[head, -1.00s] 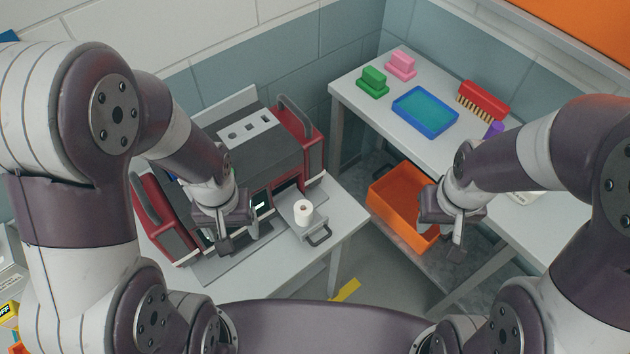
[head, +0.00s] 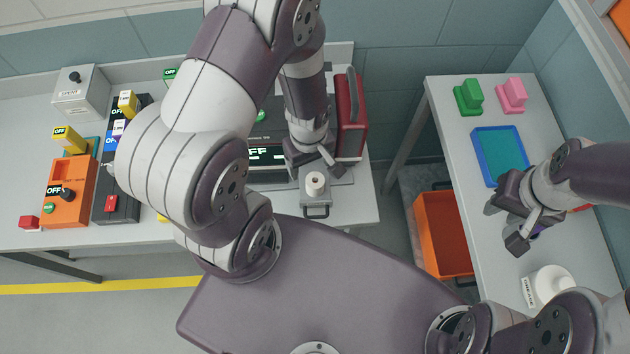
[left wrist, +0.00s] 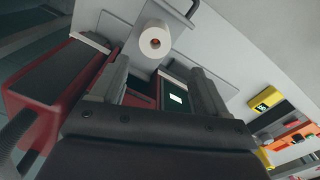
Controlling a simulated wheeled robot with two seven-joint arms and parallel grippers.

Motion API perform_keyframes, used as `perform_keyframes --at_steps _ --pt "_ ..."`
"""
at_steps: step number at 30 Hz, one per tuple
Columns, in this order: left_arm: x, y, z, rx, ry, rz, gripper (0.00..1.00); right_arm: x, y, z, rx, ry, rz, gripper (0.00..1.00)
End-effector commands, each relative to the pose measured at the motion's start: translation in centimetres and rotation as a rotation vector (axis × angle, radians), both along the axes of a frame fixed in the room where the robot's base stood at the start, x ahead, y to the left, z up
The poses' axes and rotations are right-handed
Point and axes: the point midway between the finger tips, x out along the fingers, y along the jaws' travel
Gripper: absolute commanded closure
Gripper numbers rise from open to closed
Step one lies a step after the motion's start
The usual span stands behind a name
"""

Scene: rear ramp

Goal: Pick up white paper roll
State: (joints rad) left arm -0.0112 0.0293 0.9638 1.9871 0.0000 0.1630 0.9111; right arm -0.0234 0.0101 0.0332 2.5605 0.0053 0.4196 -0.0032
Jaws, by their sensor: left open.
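The white paper roll (head: 315,183) stands upright on a small grey tray (head: 316,199) with a dark handle at the front of the machine. It also shows in the left wrist view (left wrist: 155,39), ahead of the fingers, with its dark core hole facing the camera. My left gripper (head: 322,170) is open and just behind the roll, apparently not touching it. In the left wrist view its two fingers (left wrist: 160,85) are spread with nothing between them. My right gripper (head: 517,222) is over the right-hand table; its finger gap is too unclear to judge.
The machine with a red side (head: 350,115) stands behind the roll. An orange bin (head: 442,235) is below, between the tables. The right table holds a blue tray (head: 500,155), a green block (head: 468,97) and a pink block (head: 512,96). Orange and grey control boxes (head: 68,195) stand at left.

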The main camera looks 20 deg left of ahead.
Motion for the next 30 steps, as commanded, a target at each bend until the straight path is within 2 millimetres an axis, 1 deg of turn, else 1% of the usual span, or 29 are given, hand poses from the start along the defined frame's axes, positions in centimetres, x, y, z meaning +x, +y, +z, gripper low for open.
perform_keyframes --at_steps 1,3,8,12,15,18,23,24,26,27,28,30 --pt "-0.1 0.0 -1.0 0.000 0.005 -0.001 0.25 0.0 0.0 0.2 0.000 0.000 0.000 0.65" --pt "0.0 0.0 -2.3 0.000 0.003 -0.002 0.25 0.0 0.0 0.3 0.000 0.000 0.000 0.65" --pt "0.0 -0.1 -4.1 0.000 0.003 -0.003 0.25 0.0 0.0 0.7 0.000 0.000 0.000 0.65" --pt "0.0 -0.2 -6.8 0.000 0.001 -0.002 0.25 0.0 0.0 1.4 0.000 0.000 0.000 0.65" --pt "0.1 -0.2 -8.2 0.001 0.001 -0.003 0.25 0.0 0.0 1.5 0.000 0.000 0.000 0.65" --pt "0.2 -0.2 -8.8 0.000 -0.001 -0.003 0.25 0.0 0.0 1.4 0.000 0.000 0.000 0.65" --pt "0.2 -0.2 -8.8 0.000 -0.001 -0.003 0.25 0.0 0.0 1.4 0.000 0.000 0.000 0.65" --pt "0.2 -0.2 -8.8 0.000 -0.001 -0.003 0.38 0.0 0.0 1.4 0.000 0.000 0.000 0.65" --pt "0.2 -0.2 -8.8 0.001 -0.002 -0.003 0.58 0.0 0.0 1.4 0.000 0.000 0.000 0.65" --pt "0.2 -0.2 -8.8 0.000 -0.001 -0.003 0.71 0.0 0.0 1.4 0.000 0.000 0.000 0.65" --pt "0.2 -0.2 -8.8 0.000 -0.001 -0.003 0.80 0.0 0.0 1.4 0.000 0.000 0.000 0.65" --pt "0.2 -0.2 -8.7 0.001 -0.002 -0.003 0.81 0.0 0.0 1.4 0.000 0.000 0.000 0.65"
